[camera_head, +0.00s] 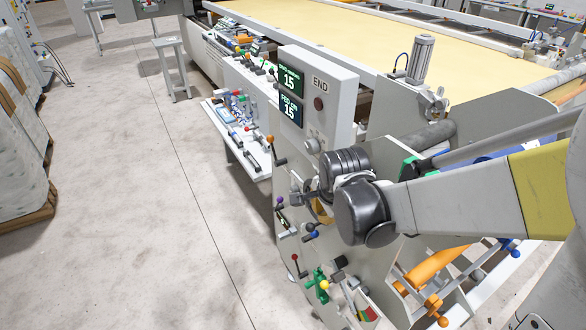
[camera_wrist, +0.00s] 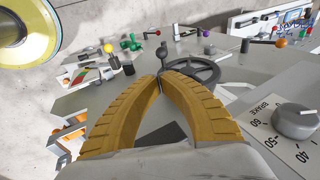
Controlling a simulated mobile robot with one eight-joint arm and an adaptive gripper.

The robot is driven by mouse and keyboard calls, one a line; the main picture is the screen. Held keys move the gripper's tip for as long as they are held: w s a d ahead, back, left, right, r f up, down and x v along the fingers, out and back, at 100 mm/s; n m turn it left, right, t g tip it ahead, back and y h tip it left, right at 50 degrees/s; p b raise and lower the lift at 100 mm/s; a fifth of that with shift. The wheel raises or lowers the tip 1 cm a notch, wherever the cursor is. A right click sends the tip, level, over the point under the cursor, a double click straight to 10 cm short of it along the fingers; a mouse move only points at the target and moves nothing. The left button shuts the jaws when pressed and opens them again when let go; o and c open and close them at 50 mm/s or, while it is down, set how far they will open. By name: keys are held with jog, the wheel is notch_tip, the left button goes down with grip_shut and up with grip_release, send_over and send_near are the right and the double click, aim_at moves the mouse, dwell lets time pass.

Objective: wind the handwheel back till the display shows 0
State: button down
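The display (camera_head: 290,95) on the grey end panel shows 15 on both its upper and lower lines. The handwheel (camera_wrist: 205,70) is a black spoked wheel on the panel face, just beyond my fingertips in the wrist view. A dark upright handle (camera_wrist: 163,54) stands at its left rim. My gripper (camera_wrist: 160,80) has its two ribbed yellow fingers drawn together at the tips, with the handle's lower part between them. It also shows in the head view (camera_head: 322,208) against the panel, where my wrist hides most of the wheel.
A brake dial (camera_wrist: 296,121) sits right of my fingers in the wrist view. Small coloured levers and knobs crowd the panel, including a yellow knob (camera_head: 324,285) and an orange-knobbed lever (camera_head: 274,148). A tool shelf (camera_head: 235,125) stands behind; open floor (camera_head: 130,190) lies left.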

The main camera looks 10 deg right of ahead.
aim_at(314, 226)
jog(key=b+x, duration=0.6)
jog(key=x, duration=0.8)
jog(key=shift+w+b, duration=0.15)
jog(key=shift+b, duration=0.15)
